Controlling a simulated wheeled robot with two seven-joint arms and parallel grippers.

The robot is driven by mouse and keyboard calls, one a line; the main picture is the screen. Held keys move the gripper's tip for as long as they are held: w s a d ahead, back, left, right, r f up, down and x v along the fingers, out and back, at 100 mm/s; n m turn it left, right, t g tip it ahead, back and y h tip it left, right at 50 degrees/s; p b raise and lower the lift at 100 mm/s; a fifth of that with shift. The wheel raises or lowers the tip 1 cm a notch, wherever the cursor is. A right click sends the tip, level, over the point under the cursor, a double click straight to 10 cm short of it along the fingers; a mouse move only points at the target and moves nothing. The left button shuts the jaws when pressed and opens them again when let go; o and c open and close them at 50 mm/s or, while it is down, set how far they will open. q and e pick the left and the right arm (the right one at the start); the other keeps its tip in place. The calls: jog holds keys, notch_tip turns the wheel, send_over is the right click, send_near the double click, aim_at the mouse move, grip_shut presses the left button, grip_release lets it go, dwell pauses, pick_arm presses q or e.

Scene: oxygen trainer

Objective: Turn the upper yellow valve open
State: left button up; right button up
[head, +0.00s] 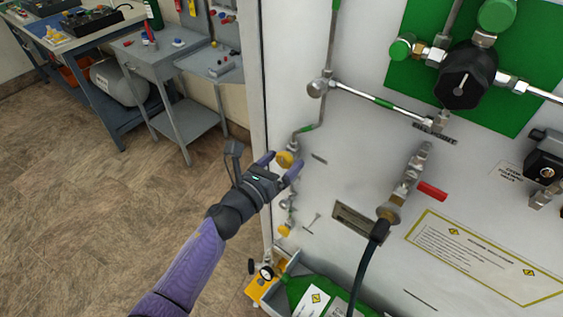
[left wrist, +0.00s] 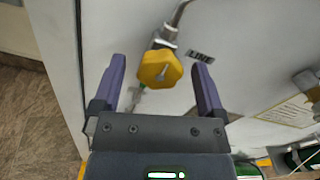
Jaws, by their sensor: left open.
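The upper yellow valve (head: 284,159) is a round knob on a pipe on the white panel's left side. In the left wrist view the same yellow valve (left wrist: 160,68) is a lobed knob seen face on. My left gripper (head: 279,165) is open, with its two purple fingers on either side of the knob. In the left wrist view the gripper (left wrist: 161,80) shows a clear gap between each finger and the knob. A lower yellow valve (head: 284,230) sits below on the same panel. My right gripper does not show.
A black regulator (head: 466,77) on a green plate and a red handle (head: 432,191) are on the panel to the right. A black hose (head: 366,265) hangs down the panel front. A grey side table (head: 160,60) stands at the back left. Bare floor (head: 80,210) lies to the left.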

pick_arm(q)
jog(key=shift+w, duration=0.1)
jog(key=shift+c, duration=0.2)
jog(key=shift+c, duration=1.1)
grip_shut()
